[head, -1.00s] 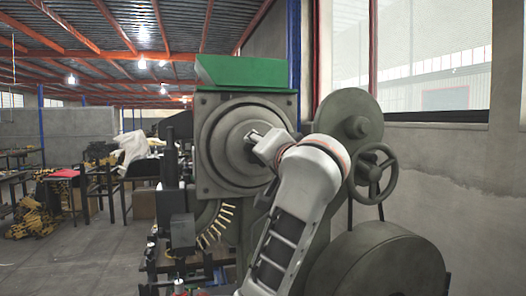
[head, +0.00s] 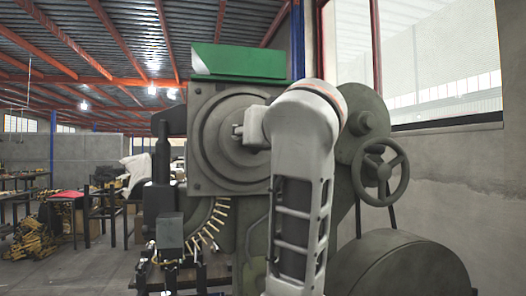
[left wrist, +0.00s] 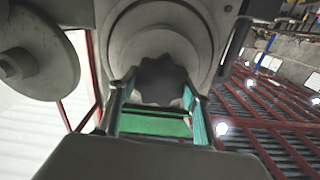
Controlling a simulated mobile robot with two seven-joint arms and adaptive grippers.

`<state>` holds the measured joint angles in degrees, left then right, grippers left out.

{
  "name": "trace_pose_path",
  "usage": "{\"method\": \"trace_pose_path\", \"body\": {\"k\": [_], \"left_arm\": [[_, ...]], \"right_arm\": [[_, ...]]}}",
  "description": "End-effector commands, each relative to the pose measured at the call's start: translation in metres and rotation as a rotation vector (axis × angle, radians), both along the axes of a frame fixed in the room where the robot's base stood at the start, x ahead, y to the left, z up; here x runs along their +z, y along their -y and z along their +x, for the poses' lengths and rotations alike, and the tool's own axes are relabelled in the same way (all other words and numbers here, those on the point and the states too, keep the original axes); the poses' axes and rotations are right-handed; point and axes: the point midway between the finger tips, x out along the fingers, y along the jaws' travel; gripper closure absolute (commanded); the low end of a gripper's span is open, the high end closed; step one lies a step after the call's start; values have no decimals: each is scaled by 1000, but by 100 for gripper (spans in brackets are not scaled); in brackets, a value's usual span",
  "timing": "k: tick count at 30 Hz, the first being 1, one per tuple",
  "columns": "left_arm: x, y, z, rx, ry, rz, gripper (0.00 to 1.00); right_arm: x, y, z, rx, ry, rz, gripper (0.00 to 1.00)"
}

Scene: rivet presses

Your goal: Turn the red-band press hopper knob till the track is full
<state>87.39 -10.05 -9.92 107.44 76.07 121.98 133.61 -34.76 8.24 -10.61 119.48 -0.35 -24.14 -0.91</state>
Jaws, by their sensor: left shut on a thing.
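The press (head: 205,180) stands in front of me with a green-topped hopper (head: 240,62) and a round grey hopper face (head: 212,150). No red band shows on it. My left gripper (head: 242,132) is at the middle of the hopper face. In the left wrist view its two green-padded fingers (left wrist: 160,105) are on either side of a dark scalloped knob (left wrist: 162,82), shut on it. In the head view the knob is hidden by my gripper and arm. A curved track (head: 208,228) below the hopper holds several brass rivets along its visible length. My right gripper is not in view.
A spoked handwheel (head: 383,172) and a large grey drum (head: 400,265) stand to the right of my arm. A window (head: 430,60) is in the right wall. Benches with parts (head: 105,205) are at the left, with open floor before them.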

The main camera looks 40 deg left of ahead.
Motion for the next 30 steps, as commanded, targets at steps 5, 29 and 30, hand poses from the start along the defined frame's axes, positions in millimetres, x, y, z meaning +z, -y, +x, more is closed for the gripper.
{"method": "trace_pose_path", "body": {"k": [5,29,30], "left_arm": [[-8,0,5,-1,116,-109,74],[-1,-1,0,-2,432,-371,74],[-1,-1,-1,-2,435,-373,74]], "right_arm": [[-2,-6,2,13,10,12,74],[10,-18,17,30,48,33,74],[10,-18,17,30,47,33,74]]}}
